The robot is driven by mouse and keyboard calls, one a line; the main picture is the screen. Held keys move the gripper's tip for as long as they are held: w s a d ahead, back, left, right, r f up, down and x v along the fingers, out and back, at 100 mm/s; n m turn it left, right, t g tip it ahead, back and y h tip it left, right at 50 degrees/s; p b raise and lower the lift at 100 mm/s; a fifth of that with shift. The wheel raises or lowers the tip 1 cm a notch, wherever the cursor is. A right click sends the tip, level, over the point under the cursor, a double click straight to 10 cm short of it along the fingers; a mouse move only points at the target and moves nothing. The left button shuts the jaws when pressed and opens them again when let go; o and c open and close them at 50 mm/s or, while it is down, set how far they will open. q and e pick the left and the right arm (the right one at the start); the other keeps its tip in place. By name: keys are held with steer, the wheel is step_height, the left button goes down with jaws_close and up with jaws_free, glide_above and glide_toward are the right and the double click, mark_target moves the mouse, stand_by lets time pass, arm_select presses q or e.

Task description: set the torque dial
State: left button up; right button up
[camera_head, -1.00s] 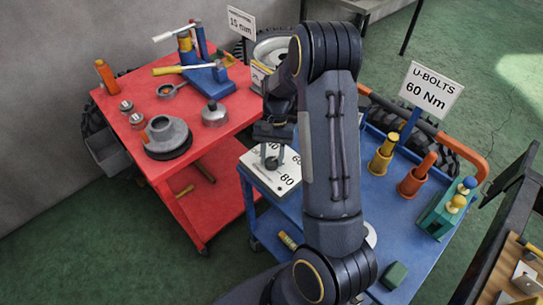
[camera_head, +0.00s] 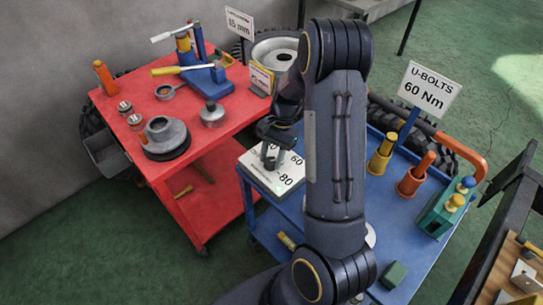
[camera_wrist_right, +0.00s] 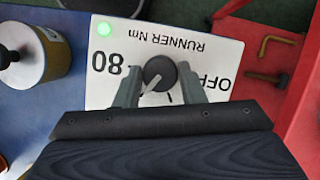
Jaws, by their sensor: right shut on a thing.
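The torque dial is a dark round knob (camera_wrist_right: 160,73) with a pale pointer line, on a white panel (camera_wrist_right: 210,50) marked RUNNER Nm. In the right wrist view the pointer slants to the lower left, between the 80 mark and the panel edge hidden by my gripper. My right gripper (camera_wrist_right: 161,84) is shut on the knob, one finger on each side. In the head view my right gripper (camera_head: 270,156) stands over the panel (camera_head: 262,180), where 60 and 80 show. A sign (camera_head: 430,90) reads U-BOLTS 60 Nm. My left gripper is not in view.
The blue cart (camera_head: 385,225) holds orange and yellow cylinders and a green block (camera_head: 394,274). A red cart (camera_head: 135,155) with tools and a grey hub (camera_head: 168,137) stands close on the left.

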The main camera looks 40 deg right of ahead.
steer(key=o, duration=1)
steer(key=v, duration=0.7)
steer(key=shift+r, duration=0.4)
steer(key=shift+d, duration=0.1)
